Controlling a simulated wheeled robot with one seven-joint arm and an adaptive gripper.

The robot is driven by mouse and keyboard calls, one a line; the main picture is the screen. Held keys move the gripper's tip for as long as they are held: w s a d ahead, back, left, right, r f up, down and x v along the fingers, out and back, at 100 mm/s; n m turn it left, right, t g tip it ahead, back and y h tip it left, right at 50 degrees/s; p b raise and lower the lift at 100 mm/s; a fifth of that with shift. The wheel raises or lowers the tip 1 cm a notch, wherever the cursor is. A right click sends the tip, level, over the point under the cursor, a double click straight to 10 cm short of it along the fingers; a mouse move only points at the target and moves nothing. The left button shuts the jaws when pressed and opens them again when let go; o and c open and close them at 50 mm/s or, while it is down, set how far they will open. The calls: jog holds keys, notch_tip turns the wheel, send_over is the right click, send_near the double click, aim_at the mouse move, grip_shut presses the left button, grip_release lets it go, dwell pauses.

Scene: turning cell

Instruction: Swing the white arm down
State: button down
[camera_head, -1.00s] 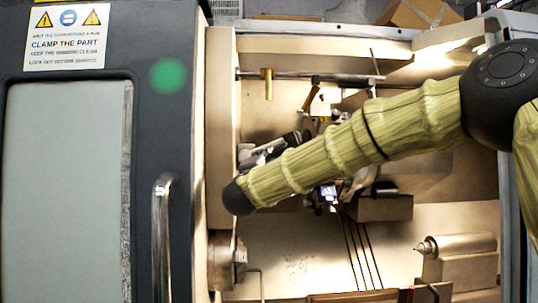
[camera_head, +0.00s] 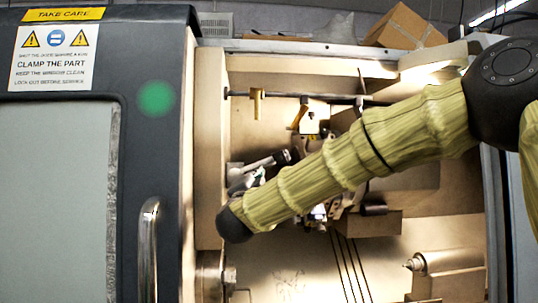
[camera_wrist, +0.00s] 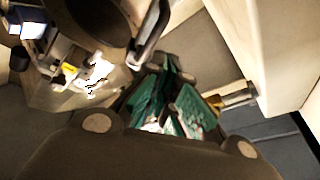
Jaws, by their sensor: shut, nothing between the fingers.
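My gripper (camera_wrist: 176,100) shows in the wrist view with its green-padded fingers shut and nothing between them. In the head view my own sleeved arm covers most of the middle of the machine and hides much of the gripper. A pale grey bar with a black end (camera_head: 258,163) shows just above my dark elbow joint; I cannot tell for sure whether it is the white arm. In the wrist view a light grey bar with a dark slot (camera_wrist: 151,37) stands just beyond the fingertips; contact cannot be made out.
The dark machine door (camera_head: 160,50) with its steel handle (camera_head: 148,245) is at the left. A beige wall (camera_head: 209,150) stands beside it. A rail with a brass piece (camera_head: 257,106) runs along the back. A tailstock-like block (camera_head: 445,262) sits at lower right.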

jog(key=w+d+r+n+y+p, duration=0.3)
jog(key=d+r+n+y+p, duration=0.6)
jog(key=n, duration=1.2)
jog(key=shift+h, duration=0.5)
jog(key=p+x, duration=0.2)
jog(key=x, duration=0.1)
jog(key=p+x, duration=0.2)
jog(key=x, duration=0.1)
jog(key=r+p+x, duration=0.1)
jog(key=p+x, duration=0.1)
jog(key=x, duration=0.1)
jog(key=shift+w+a, duration=0.1)
jog(key=shift+a, duration=0.25)
jog(key=shift+w+m+p, duration=0.3)
jog(key=shift+p, duration=0.1)
jog(key=f+p, duration=0.1)
jog(key=f, duration=0.1)
jog(key=d+f+p, duration=0.1)
jog(key=shift+d+f, duration=0.2)
jog(key=shift+f, duration=0.2)
jog(key=shift+s, duration=0.1)
